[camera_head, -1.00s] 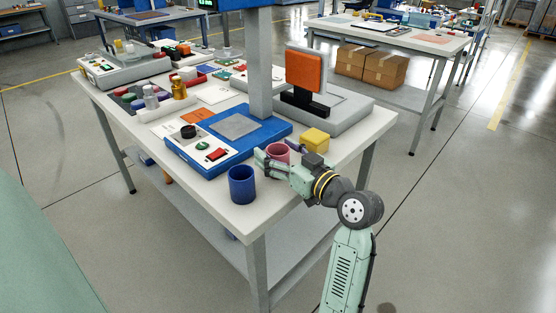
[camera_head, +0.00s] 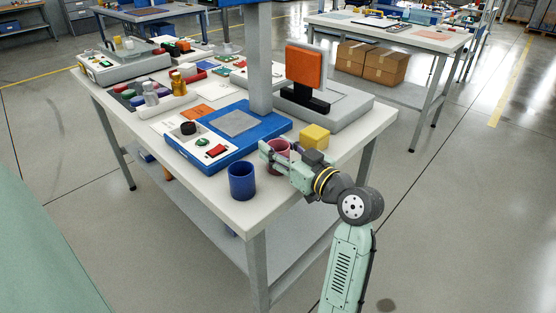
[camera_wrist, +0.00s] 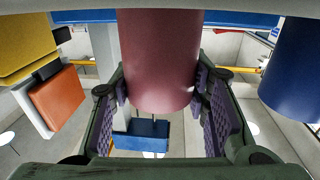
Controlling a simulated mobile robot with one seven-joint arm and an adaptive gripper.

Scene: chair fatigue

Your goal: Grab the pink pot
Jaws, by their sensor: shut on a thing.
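The pink pot (camera_head: 278,151) is a small dusky-pink cylinder at the table's near right part, between a blue pot and a yellow block. My gripper (camera_head: 276,155) reaches in from the right, with its fingers on either side of the pot. In the wrist view the pink pot (camera_wrist: 160,60) fills the middle. The purple pads of my gripper (camera_wrist: 160,97) press against both its sides, so the jaws are shut on it. I cannot tell for certain whether the pot's base touches the table, as the gripper hides part of it.
The blue pot (camera_head: 242,181) stands close by, near the table's front edge. The yellow block (camera_head: 314,137) is just behind my gripper. A blue machine base (camera_head: 255,127) with a grey post lies to the left. A grey stand with an orange panel (camera_head: 305,67) is behind.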

